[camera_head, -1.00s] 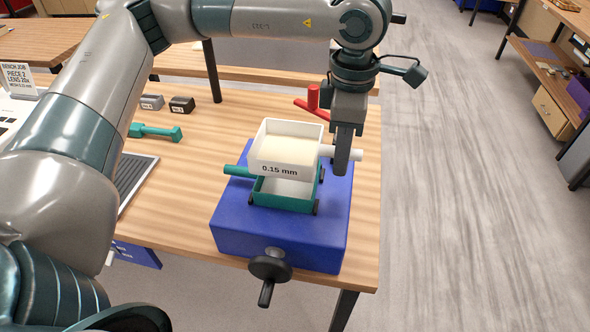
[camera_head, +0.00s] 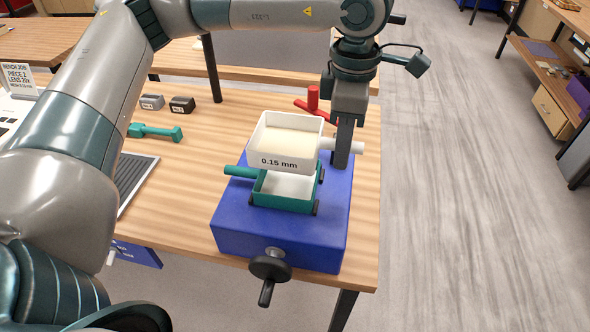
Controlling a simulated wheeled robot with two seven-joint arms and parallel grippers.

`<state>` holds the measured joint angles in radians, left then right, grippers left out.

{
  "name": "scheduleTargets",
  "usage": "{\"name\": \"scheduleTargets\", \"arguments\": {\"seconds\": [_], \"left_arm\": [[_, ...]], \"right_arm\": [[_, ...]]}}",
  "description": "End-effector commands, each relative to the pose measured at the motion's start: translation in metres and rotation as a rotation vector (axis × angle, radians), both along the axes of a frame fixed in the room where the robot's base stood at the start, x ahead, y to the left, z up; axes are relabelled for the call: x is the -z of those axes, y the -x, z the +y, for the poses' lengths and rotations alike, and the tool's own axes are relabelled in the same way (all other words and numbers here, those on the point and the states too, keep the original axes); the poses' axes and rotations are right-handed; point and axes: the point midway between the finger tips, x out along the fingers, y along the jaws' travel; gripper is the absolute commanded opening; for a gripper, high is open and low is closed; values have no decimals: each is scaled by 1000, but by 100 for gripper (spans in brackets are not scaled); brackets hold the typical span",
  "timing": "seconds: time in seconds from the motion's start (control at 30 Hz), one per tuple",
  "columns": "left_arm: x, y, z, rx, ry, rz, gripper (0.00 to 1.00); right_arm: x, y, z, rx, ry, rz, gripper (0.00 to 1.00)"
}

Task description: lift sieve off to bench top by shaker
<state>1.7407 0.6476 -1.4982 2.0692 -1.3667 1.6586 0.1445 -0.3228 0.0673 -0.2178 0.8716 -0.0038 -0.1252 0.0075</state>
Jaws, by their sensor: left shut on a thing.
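The white sieve (camera_head: 279,161), marked 0.15 mm, is a square tray with a pale inside and a white handle on its right. My left gripper (camera_head: 342,155) is shut on that handle. The sieve is held above a green tray (camera_head: 286,203), which sits on the blue shaker (camera_head: 275,238). The green tray has a handle at its left and its pale inside shows. The shaker has a black crank (camera_head: 269,270) at its front. My right gripper is not in view.
A red object (camera_head: 313,101) lies on the bench (camera_head: 190,210) behind the sieve. A dark ridged tray (camera_head: 135,178) lies left of the shaker, with clear wood between.

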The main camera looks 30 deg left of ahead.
Motion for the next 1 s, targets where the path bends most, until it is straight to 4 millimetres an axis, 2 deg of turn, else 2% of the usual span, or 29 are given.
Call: {"name": "scheduleTargets", "arguments": {"seconds": [0.4, 1.0], "left_arm": [[-34, 0, 0, 0, 1, 0, 0], [-36, 0, 0, 0, 0, -1, 0]], "right_arm": [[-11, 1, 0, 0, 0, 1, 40], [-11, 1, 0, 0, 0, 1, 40]]}}
